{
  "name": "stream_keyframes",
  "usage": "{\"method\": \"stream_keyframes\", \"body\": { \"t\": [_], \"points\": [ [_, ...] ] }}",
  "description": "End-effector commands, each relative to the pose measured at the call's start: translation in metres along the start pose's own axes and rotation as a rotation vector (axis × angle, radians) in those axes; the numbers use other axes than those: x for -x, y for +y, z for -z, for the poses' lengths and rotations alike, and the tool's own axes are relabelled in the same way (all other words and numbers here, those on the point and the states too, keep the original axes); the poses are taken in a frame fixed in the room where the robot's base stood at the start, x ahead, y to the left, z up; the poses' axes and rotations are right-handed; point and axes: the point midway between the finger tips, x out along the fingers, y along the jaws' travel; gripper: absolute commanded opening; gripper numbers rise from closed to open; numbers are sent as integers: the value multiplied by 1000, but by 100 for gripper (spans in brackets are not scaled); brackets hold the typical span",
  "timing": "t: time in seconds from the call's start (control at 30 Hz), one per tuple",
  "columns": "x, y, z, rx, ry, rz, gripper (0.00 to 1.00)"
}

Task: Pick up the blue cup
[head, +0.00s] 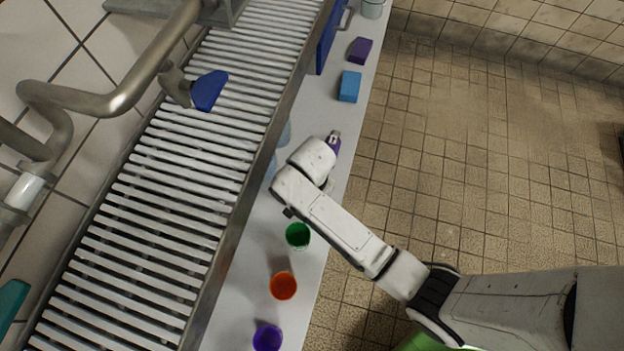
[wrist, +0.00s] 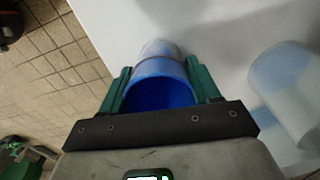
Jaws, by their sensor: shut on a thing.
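The blue cup (wrist: 158,88) is between the two green fingers of my gripper (wrist: 159,72) in the wrist view. Its open mouth faces the camera, and the fingers are shut on its sides. In the head view my arm's wrist (head: 312,160) is over the white ledge beside the roller conveyor and hides the fingers. I cannot make out the held cup there.
Green (head: 298,235), orange (head: 283,286) and purple (head: 267,338) cups stand on the ledge (head: 255,240). Blue (head: 349,86) and purple (head: 360,50) blocks lie farther along it. A pale cylinder (wrist: 290,90) is close to the gripper's right. The roller conveyor (head: 165,170) runs alongside.

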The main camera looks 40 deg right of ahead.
Motion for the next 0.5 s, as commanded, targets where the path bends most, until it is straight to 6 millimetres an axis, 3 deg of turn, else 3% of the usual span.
{"method": "stream_keyframes", "body": {
  "t": [0.1,0.5],
  "points": [
    [0,0,0,0,0,0,32],
    [10,-1,0,0,1,2,32]
  ]
}}
